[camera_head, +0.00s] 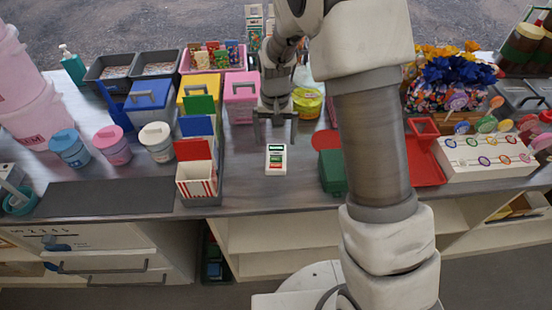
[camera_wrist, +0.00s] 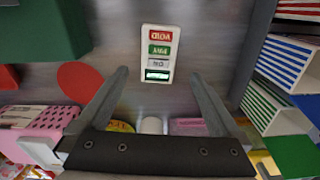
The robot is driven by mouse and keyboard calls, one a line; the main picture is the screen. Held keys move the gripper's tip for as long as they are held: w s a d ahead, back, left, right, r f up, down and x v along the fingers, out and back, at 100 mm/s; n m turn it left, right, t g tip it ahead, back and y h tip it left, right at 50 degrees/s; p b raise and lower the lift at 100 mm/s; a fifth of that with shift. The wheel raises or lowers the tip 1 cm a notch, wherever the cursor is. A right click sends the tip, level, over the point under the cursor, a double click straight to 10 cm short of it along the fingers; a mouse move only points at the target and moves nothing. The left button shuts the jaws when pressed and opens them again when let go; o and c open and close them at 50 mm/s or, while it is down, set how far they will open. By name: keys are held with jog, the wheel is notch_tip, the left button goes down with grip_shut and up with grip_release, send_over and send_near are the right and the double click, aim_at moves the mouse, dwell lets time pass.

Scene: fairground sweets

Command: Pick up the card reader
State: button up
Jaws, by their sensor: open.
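The card reader (camera_head: 276,159) is a small white slab with red, green and grey labelled keys and a dark screen. It lies flat on the counter near the front edge. In the wrist view the card reader (camera_wrist: 158,42) shows whole, in the upper middle, just beyond the fingertips. My gripper (camera_head: 276,138) is open and empty, pointing down just behind the card reader. In the wrist view my gripper (camera_wrist: 160,74) has its two fingers spread wider than the reader, with nothing between them at the tips.
Striped boxes with coloured lids (camera_head: 197,178) stand close to the left. A dark green box (camera_head: 333,172) stands to the right, partly behind my arm. A pink lidded tub (camera_head: 241,95) and a yellow-green tub (camera_head: 307,103) stand behind. The counter around the reader is clear.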

aim_at(276, 155)
notch_tip(276, 155, down, 7)
jog(key=shift+s+d+f, duration=0.1)
jog(key=shift+f, duration=0.1)
dwell(0.3)
jog(key=c, duration=1.5)
jog(key=shift+o, duration=0.2)
jog(key=shift+r, duration=0.1)
jog(key=shift+r, duration=0.1)
